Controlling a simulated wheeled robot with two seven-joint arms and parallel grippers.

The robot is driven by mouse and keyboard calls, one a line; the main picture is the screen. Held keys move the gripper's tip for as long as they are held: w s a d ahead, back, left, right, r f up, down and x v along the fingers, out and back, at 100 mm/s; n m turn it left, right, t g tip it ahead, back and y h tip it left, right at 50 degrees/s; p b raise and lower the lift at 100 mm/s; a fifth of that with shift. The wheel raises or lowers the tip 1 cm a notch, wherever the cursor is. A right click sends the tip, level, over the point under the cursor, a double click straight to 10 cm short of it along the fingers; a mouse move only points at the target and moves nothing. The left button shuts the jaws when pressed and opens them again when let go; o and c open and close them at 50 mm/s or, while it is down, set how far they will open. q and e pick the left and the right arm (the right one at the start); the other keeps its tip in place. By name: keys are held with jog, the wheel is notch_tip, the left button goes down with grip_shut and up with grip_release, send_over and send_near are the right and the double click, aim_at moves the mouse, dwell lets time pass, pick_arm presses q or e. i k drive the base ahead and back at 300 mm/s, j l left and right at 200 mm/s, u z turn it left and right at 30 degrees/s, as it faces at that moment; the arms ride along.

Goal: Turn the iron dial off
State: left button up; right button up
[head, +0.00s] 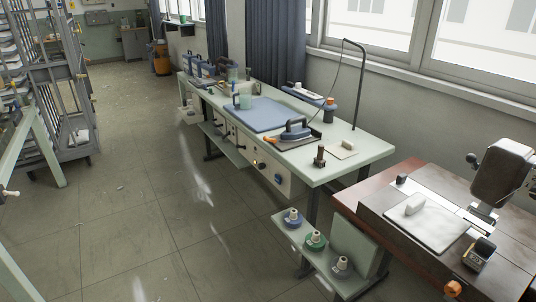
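A blue iron (295,129) with a dark handle rests on the pale green workbench (367,154), at the front right of a blue pad (262,114). An orange-tipped part (270,144) lies at its left. I cannot make out a dial on the iron at this size. The bench's front panel carries a small lit yellow spot (256,163) and a round blue knob (278,179); I cannot tell whether either is the iron's dial or how it is set. Neither of my grippers shows in the head view.
A brown table (345,199) with a dark machine (500,172) stands at the front right. A low shelf (290,235) holds blue, green and grey spools. A grey rack (70,90) stands at the left. The floor between is open.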

aim_at(262, 165)
jog(key=i+j+z, duration=0.15)
jog(key=z, duration=0.35)
jog(key=i+j+z, duration=0.3)
jog(key=z, duration=0.15)
jog(key=i+j+z, duration=0.1)
jog(key=j, duration=0.2)
jog(key=i+j+z, duration=0.1)
jog(key=j, duration=0.25)
jog(key=i+j+z, duration=0.1)
jog(key=i+j, duration=0.15)
jog(key=i+j+z, duration=0.1)
jog(key=j, duration=0.3)
jog(key=i+j, duration=0.1)
jog(key=j, duration=0.2)
jog(key=i+j, duration=0.1)
jog(key=j, duration=0.25)
jog(key=i+j, duration=0.15)
jog(key=j, duration=0.15)
jog(key=i+j, duration=0.1)
jog(key=j, duration=0.2)
